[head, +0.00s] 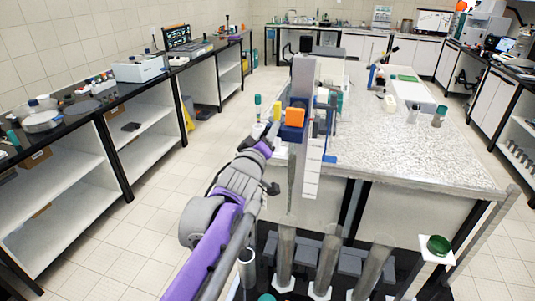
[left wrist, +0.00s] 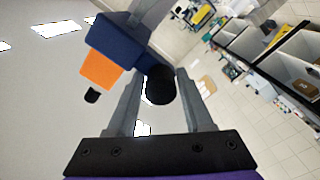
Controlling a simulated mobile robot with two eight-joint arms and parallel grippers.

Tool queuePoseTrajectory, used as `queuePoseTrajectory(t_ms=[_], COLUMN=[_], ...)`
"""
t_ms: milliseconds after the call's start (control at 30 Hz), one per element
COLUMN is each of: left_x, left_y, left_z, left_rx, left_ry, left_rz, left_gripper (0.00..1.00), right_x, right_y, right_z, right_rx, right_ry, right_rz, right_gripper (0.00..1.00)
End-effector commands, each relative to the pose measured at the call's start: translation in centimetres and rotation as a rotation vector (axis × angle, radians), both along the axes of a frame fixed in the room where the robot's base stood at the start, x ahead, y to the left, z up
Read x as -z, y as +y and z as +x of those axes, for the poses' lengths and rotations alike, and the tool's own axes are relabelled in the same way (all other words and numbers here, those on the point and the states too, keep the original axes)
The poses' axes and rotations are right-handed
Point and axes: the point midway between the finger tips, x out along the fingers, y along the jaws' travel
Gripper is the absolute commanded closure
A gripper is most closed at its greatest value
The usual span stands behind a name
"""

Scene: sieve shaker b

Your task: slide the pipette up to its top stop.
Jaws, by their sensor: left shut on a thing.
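A tall grey column (head: 304,75) stands at the near end of the island bench. It carries a blue carriage (head: 290,132) with an orange block (head: 294,117). A thin grey pipette (head: 291,185) hangs upright below the carriage, above the tall cylinders. A white scale strip (head: 313,168) is beside it. My left gripper (head: 268,143) is at the carriage's left side. In the left wrist view, its fingers (left wrist: 160,72) are shut on a round black knob (left wrist: 161,88) next to the blue carriage (left wrist: 118,38) and orange block (left wrist: 100,70). My right gripper is not in view.
Several tall cylinders (head: 327,260) stand in a dark rack below the pipette. A small stand with a green-topped dish (head: 438,246) is at the lower right. The speckled bench top (head: 420,160) is mostly clear. Shelved benches line the left wall, with open floor between.

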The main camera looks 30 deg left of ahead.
Motion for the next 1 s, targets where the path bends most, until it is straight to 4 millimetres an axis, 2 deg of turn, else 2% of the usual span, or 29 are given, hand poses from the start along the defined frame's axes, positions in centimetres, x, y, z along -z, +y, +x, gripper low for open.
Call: queuePoseTrajectory(t_ms=[33, 100, 300, 767, 800, 900, 1000], left_x=[-1.3, -2.5, -4.6, -5.3, -5.3, -5.2, -5.2], left_y=[0.0, 0.0, 0.0, -0.1, -0.1, -0.1, 0.0], left_z=[0.0, 0.0, 0.0, 0.0, 0.1, 0.0, 0.0], left_rx=[0.001, 0.001, 0.001, 0.003, 0.003, 0.002, 0.002], left_ry=[-0.003, -0.002, -0.001, -0.003, -0.003, -0.003, -0.002], left_rz=[0.005, 0.005, 0.003, 0.004, 0.004, 0.003, 0.002], left_gripper=[1.0, 1.0, 1.0, 1.0, 0.46, 0.31, 0.31], right_x=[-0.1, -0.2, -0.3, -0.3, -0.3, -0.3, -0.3], right_y=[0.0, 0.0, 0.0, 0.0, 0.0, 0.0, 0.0], right_z=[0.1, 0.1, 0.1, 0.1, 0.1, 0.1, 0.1], right_rx=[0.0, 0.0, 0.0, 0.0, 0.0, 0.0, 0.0], right_ry=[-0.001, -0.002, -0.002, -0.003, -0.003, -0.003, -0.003], right_rz=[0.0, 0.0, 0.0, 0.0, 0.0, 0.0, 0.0], right_gripper=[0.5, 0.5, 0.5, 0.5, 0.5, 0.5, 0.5])
